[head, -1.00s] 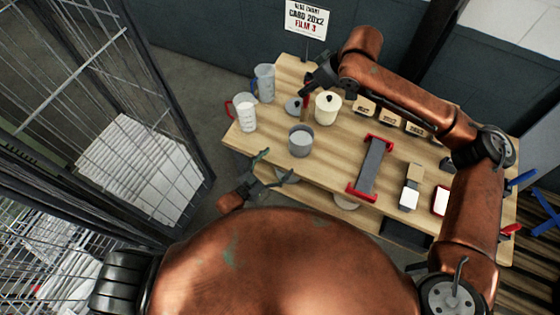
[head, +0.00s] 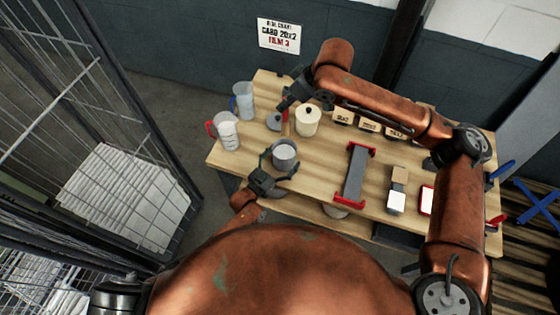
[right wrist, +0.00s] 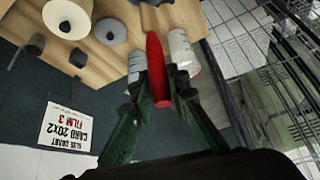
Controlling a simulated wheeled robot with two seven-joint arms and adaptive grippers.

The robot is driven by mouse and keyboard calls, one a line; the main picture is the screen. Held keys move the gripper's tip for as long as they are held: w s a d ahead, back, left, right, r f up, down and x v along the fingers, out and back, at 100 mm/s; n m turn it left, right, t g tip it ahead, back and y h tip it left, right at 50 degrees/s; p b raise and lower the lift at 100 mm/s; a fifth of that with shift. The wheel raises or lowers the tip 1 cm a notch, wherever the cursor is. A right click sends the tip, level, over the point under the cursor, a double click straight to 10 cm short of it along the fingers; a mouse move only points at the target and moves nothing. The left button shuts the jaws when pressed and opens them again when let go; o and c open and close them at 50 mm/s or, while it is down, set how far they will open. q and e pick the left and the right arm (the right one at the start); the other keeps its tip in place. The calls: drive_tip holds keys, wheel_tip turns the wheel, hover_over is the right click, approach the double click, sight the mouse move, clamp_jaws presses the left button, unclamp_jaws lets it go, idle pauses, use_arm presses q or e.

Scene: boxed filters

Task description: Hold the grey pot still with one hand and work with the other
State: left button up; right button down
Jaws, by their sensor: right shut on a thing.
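The grey pot (head: 285,155) stands upright near the front edge of the wooden table. My left gripper (head: 280,168) is at its front left with its fingers spread on either side of the pot's near part; I cannot tell whether they touch it. My right gripper (head: 285,104) is over the back of the table, left of a cream lidded pot (head: 307,120). In the right wrist view it is shut on a slim red stick-like tool (right wrist: 156,70). The tool's lower end is hard to see in the head view.
Two measuring jugs, one with a red handle (head: 227,133) and one blue-handled (head: 243,100), stand at the left. A grey disc (head: 274,121) lies behind the grey pot. A grey holder with red ends (head: 355,175) and small boxes (head: 369,125) are to the right. A wire cage (head: 60,100) is at left.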

use_arm(q)
drive_tip(key=shift+c, duration=0.7)
drive_tip(key=c, duration=1.7)
use_arm(e)
wheel_tip(320, 180, down, 18)
drive_tip(key=shift+f, duration=0.15)
idle(0.4)
